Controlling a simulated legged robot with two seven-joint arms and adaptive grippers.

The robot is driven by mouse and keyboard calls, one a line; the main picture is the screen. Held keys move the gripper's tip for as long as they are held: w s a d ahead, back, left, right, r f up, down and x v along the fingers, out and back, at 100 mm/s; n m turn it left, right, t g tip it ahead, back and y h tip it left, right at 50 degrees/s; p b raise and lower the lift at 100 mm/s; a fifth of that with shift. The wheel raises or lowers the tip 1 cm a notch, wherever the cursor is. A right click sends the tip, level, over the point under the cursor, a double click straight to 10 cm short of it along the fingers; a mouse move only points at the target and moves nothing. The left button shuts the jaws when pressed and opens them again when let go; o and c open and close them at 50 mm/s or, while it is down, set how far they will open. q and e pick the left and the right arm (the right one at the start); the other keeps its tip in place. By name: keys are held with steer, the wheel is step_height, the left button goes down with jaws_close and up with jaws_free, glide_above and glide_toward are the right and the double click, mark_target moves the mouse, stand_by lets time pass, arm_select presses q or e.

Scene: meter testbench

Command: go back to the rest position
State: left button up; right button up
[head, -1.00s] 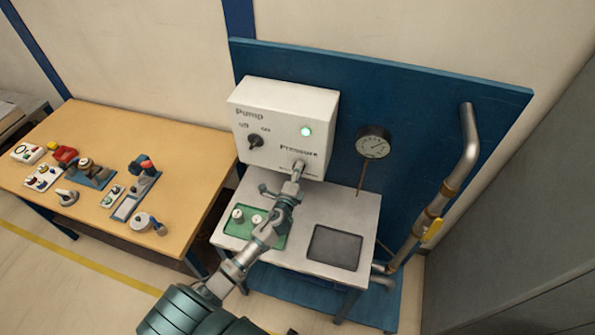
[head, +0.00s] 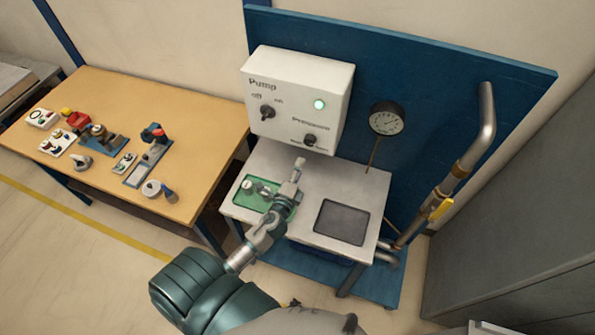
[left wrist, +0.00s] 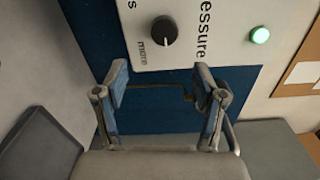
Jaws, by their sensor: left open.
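My left gripper (head: 298,172) is over the grey bench top (head: 306,182), in front of the white pump box (head: 299,98) and apart from it. In the left wrist view the two fingers of my left gripper (left wrist: 162,85) stand wide apart with nothing between them. The black pressure knob (head: 310,140) on the box is uncovered in the head view; in the left wrist view the knob (left wrist: 164,31) lies beyond the fingertips. The pump switch (head: 267,112) sits upper left of it, and the green lamp (head: 319,104) is lit. My right gripper is not in view.
On the bench are a green mat (head: 251,196) with a gauge part on it and a dark square tray (head: 341,222). A dial gauge (head: 386,119) and a pipe with a yellow valve handle (head: 441,208) are at the right. A wooden table (head: 205,150) with several parts is at the left.

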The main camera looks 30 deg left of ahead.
arm_select(q)
steer(key=shift+s+d, duration=0.15)
steer(key=shift+s, duration=0.3)
